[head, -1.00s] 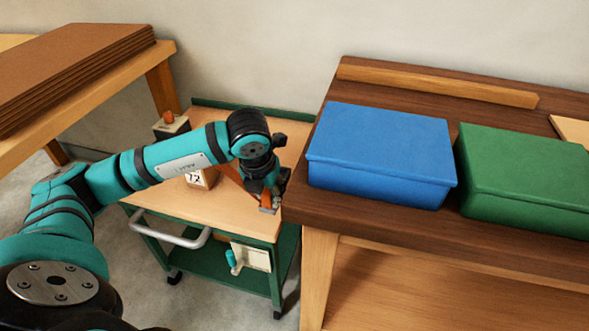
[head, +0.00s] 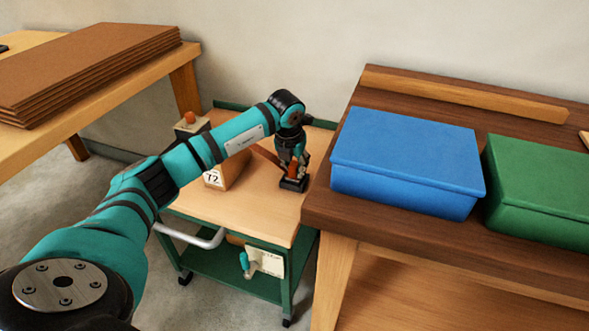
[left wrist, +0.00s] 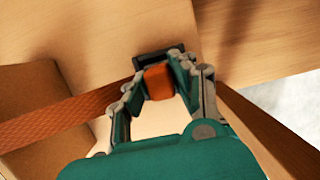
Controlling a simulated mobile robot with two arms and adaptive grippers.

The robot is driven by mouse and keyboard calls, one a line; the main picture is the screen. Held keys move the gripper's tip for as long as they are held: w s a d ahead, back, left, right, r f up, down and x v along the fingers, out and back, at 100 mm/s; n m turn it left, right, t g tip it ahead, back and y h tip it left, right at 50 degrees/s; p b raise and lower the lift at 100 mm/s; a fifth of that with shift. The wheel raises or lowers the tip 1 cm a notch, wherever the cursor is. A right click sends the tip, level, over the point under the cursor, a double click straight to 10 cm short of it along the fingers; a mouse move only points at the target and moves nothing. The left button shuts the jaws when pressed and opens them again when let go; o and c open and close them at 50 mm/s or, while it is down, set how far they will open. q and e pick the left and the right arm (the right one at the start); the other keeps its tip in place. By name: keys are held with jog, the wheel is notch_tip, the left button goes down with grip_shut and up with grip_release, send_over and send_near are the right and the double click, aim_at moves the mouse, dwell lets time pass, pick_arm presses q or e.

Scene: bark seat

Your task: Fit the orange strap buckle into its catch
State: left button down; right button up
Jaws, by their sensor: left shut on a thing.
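The orange buckle (left wrist: 158,84) is between the two fingertips of my left gripper (left wrist: 155,78) in the left wrist view. My left gripper (head: 293,166) is shut on it and points down over the trolley top. The black catch (left wrist: 155,60) is right at the buckle's far end; in the head view the catch (head: 293,185) sits on the trolley top under the gripper. Buckle and catch appear to meet, but I cannot tell how deep the buckle is in. The orange strap (left wrist: 60,121) runs off to the left in the wrist view. My right gripper is not in view.
A brown box (head: 231,172) with a number label stands left of the gripper on the green trolley (head: 262,209). A dark workbench (head: 400,220) with blue (head: 405,158) and green (head: 540,185) boxes stands close on the right. Brown sheets (head: 90,70) lie on the left table.

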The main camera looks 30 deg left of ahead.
pick_arm(q)
jog(key=shift+f, duration=0.4)
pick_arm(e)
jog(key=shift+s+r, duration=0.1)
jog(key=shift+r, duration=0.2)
pick_arm(q)
jog(key=shift+f, duration=0.25)
jog(key=c, duration=1.1)
grip_release()
jog(key=shift+o, duration=0.2)
jog(key=shift+r, duration=0.1)
jog(key=shift+r, duration=0.3)
jog(key=p+v, duration=0.2)
jog(key=v, duration=0.9)
jog(key=shift+s+r, duration=0.2)
jog(key=shift+r, duration=0.2)
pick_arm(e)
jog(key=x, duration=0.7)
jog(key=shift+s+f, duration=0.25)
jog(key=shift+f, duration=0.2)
